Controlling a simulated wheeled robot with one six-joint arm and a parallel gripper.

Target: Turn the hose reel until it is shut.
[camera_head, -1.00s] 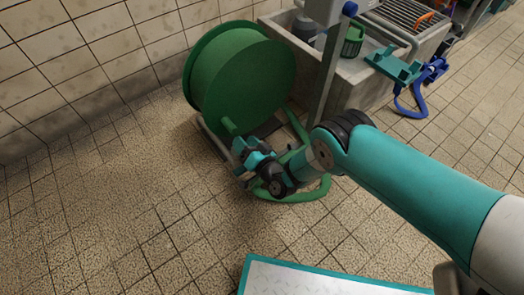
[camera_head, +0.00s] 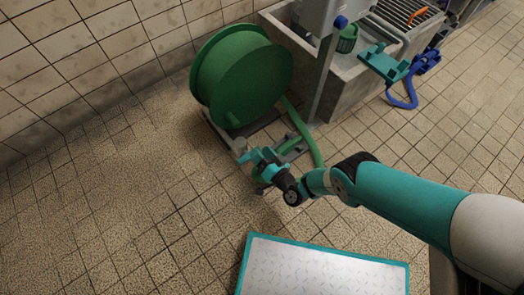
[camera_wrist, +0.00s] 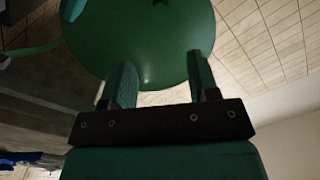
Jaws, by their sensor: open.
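The hose reel (camera_head: 243,75) is a large green drum near the tiled wall, on a low grey frame on the floor. In the wrist view, the reel's round green face (camera_wrist: 145,35) fills the top middle. There the two green fingers of my gripper (camera_wrist: 162,78) are apart, pointing at the reel, with nothing held between them.
A green hose (camera_head: 305,135) runs from the reel to the floor near my wrist. A concrete trough (camera_head: 345,85) with a grey post (camera_head: 322,80) stands right of the reel. A blue hose (camera_head: 405,95) hangs further right. The tiled floor (camera_head: 110,200) at left is clear.

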